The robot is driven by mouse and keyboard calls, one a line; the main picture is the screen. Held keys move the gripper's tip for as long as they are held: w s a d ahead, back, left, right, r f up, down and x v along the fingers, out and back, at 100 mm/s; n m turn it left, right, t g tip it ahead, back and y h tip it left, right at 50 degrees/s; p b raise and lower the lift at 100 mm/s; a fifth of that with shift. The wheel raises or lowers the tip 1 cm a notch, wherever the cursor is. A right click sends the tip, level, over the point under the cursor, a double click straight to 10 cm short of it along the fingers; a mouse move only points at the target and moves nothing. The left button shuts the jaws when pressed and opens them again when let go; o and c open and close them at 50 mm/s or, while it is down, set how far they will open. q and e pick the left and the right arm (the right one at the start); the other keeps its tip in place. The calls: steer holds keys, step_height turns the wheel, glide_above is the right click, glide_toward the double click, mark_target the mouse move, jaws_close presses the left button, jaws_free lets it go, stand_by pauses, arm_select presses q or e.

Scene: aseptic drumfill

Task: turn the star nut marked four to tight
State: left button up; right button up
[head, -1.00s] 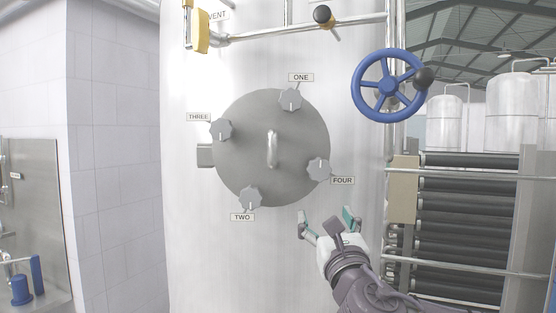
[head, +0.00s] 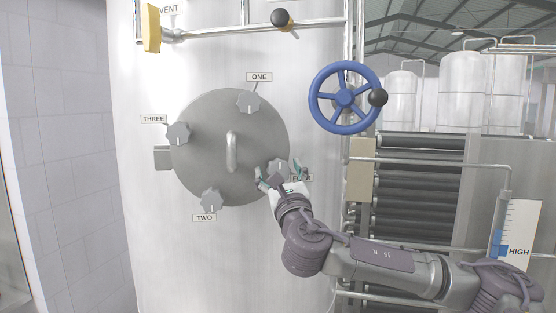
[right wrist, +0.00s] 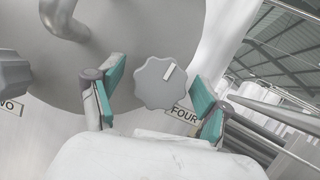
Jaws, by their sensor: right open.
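The star nut marked four (head: 279,166) is a grey lobed knob at the lower right of the round grey hatch (head: 210,115). Its label is partly hidden behind my right gripper (head: 281,177) in the head view. In the right wrist view the star nut (right wrist: 164,82) shows a white line tilted to the upper right, and the FOUR label (right wrist: 184,115) lies below it. My right gripper (right wrist: 158,98) is open, with its green-padded fingers to the left and right of the nut. I cannot tell whether they touch it. My left gripper is not in view.
Star nuts one (head: 248,100), two (head: 211,200) and three (head: 178,134) sit around the hatch, with a handle (head: 232,152) at its middle. A blue handwheel (head: 345,97) stands out at the upper right. A pipe (head: 225,34) crosses above.

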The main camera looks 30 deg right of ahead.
steer(key=shift+w+d+r, duration=0.15)
steer(key=shift+w+d, duration=0.05)
steer(key=shift+w, duration=0.1)
steer(key=shift+a, duration=0.1)
